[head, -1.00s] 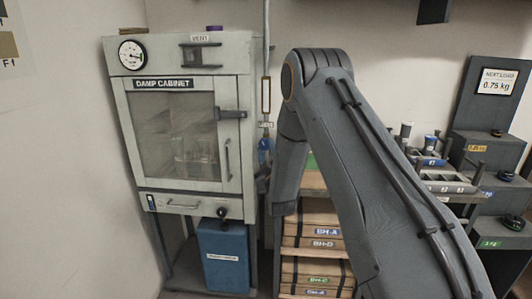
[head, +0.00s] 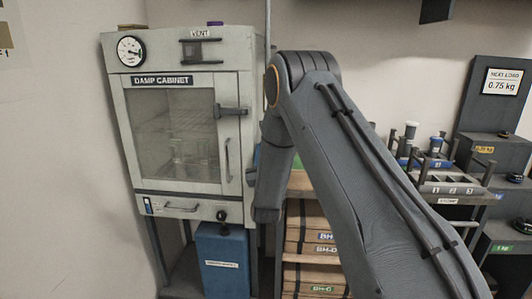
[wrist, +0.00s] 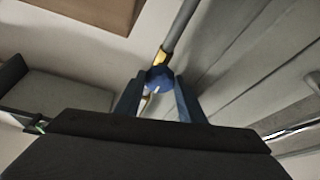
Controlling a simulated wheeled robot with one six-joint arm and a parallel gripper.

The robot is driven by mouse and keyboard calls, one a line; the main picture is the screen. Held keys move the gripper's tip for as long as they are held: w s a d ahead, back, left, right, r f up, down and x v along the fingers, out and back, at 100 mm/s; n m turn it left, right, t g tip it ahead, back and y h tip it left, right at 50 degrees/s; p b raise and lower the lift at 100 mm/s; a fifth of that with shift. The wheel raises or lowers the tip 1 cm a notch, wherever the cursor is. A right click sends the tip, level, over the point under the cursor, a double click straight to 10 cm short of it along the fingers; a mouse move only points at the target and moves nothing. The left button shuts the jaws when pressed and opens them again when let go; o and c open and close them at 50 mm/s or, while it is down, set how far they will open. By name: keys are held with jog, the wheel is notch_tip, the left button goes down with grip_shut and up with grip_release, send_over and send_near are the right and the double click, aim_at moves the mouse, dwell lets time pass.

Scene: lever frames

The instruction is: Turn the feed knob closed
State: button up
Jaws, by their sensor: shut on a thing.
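The blue feed knob (wrist: 160,77) sits at the end of a grey pipe (wrist: 182,28) with a brass-coloured piece beside it in the wrist view. My gripper (wrist: 157,84) has one finger on each side of the knob and is shut on it. A small pale mark shows near the knob's lower edge; I cannot tell the knob's setting from it. In the head view my arm covers the knob and gripper, and only the upper pipe (head: 267,22) shows beside the damp cabinet.
The damp cabinet (head: 120,100) stands left of my arm, its door shut. A blue bin (head: 222,262) is below it. A shelf with several labelled boxes (head: 312,222) is behind my arm. A rack with cups (head: 450,185) and the load display (head: 499,85) stand at right.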

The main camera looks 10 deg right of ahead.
jog(key=shift+f, duration=0.1)
jog(key=o, duration=1.1)
jog(key=shift+s, duration=0.1)
jog(key=shift+c, duration=0.2)
jog(key=shift+a, duration=0.2)
jog(key=shift+n, duration=0.4)
